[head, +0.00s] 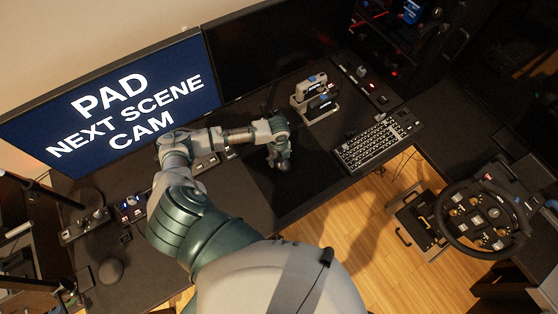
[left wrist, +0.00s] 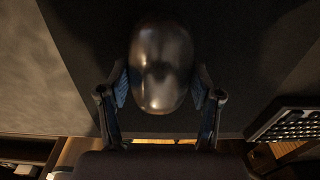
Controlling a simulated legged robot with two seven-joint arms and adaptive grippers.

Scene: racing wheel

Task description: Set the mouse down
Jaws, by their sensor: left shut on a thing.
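The mouse (left wrist: 162,65) is a dark, glossy oval in the left wrist view. It sits between the two fingers of my left gripper (left wrist: 160,88), which is shut on its sides. In the head view my left gripper (head: 281,161) points down over the dark desk mat (head: 300,178), left of the keyboard. The mouse is hard to make out there against the dark fingers and mat. I cannot tell whether its underside touches the mat. My right gripper is in neither view.
A keyboard (head: 378,143) lies to the right. A holder with controllers (head: 316,97) stands behind the gripper. A large monitor (head: 125,100) is at the back left. A racing wheel (head: 483,218) stands far right beyond the wooden floor (head: 345,235). Bare mat surrounds the gripper.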

